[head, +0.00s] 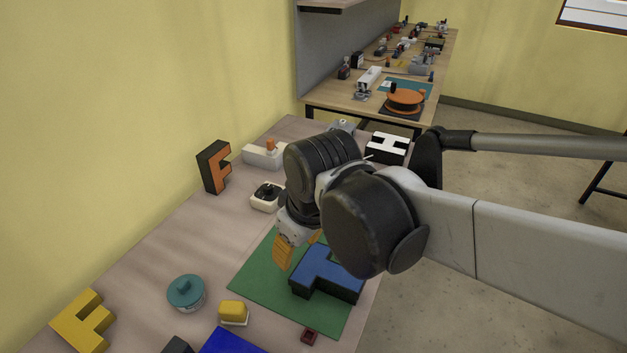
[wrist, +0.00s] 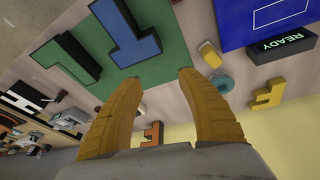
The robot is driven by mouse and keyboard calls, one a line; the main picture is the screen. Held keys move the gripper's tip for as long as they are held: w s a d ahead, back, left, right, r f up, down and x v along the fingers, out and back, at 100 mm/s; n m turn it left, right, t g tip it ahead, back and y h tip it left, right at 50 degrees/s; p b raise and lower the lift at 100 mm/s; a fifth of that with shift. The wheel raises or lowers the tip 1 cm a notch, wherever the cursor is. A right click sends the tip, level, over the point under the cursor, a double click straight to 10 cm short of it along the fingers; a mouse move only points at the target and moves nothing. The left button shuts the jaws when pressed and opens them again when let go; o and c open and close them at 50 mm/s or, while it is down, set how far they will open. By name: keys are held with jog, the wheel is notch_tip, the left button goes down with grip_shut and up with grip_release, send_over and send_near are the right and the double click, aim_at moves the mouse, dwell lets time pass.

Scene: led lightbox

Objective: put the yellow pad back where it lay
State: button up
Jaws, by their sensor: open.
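A small yellow block on a pale base (head: 233,311) stands on the table just off the near left edge of the green mat (head: 262,284). It is the likeliest yellow pad, but I cannot tell for sure. It also shows in the wrist view as a yellow block (wrist: 209,52). My gripper (head: 296,254) hangs over the mat, beside the blue letter (head: 322,270), with its orange fingers pointing down. In the wrist view my gripper (wrist: 159,76) is open, with nothing between the fingers. My arm hides part of the mat.
A teal lidded pot (head: 186,292) and a yellow letter F (head: 83,320) stand at left. A black-and-orange F (head: 214,167), a joystick box (head: 266,196) and a white H (head: 388,148) stand farther back. A dark green letter (wrist: 65,60) lies beside the blue one.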

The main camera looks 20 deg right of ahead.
jog(key=s+d+m+t, duration=0.1)
jog(key=s+d+m, duration=0.1)
jog(key=d, duration=0.3)
jog(key=s+d+m+t+h, duration=0.1)
jog(key=s+d+m+t, duration=0.1)
jog(key=d+m, duration=0.2)
jog(key=shift+s+d+r+m+t, duration=0.3)
jog(key=shift+d+r+m, duration=0.15)
jog(key=shift+d, duration=0.3)
